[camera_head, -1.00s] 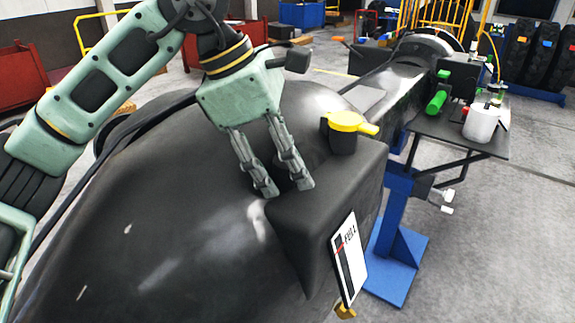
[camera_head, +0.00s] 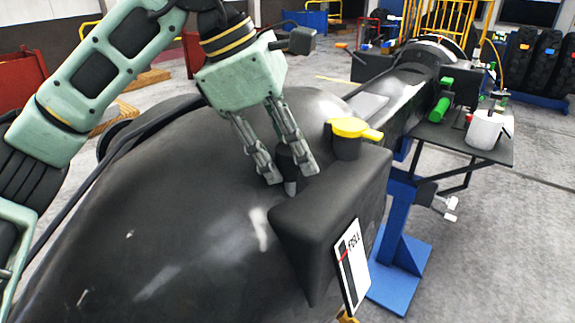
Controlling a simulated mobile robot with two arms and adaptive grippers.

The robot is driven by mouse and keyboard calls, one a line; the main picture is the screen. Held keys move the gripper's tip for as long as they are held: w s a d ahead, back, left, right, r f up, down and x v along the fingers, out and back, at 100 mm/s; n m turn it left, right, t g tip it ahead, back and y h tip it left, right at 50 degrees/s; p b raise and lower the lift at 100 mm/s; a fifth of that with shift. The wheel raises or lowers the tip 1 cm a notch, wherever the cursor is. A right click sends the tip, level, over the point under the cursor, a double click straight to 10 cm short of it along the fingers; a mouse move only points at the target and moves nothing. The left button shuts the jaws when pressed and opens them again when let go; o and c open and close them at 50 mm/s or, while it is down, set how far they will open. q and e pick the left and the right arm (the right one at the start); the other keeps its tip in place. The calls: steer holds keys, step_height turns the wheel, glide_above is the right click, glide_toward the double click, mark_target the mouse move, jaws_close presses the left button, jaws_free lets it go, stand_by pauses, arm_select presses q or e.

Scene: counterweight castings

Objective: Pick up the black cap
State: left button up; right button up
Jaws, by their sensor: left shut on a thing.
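My left gripper (camera_head: 291,174) comes in from the upper left over the big black rounded body. Its two fingers point down and are shut on a small dark piece, the black cap (camera_head: 287,160), which shows between them. The fingers partly cover the cap, and a greyer tip shows at its lower end. I cannot tell whether it is clear of the black surface behind it. My right gripper is not in view.
A yellow cap (camera_head: 350,127) on a black neck stands just right of the fingers. A boxy black tank (camera_head: 325,215) with a white gauge label (camera_head: 352,265) is below. A side table (camera_head: 460,137) holds a white container (camera_head: 485,130) and a green cylinder (camera_head: 437,109).

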arm_select(q)
steer(key=shift+r, duration=0.9)
steer(key=w+d+r, duration=0.1)
steer(key=d+r, duration=0.5)
steer(key=d, duration=0.5)
steer(key=shift+d+r, duration=0.35)
steer(key=shift+r, duration=0.05)
steer(key=shift+w, duration=0.1)
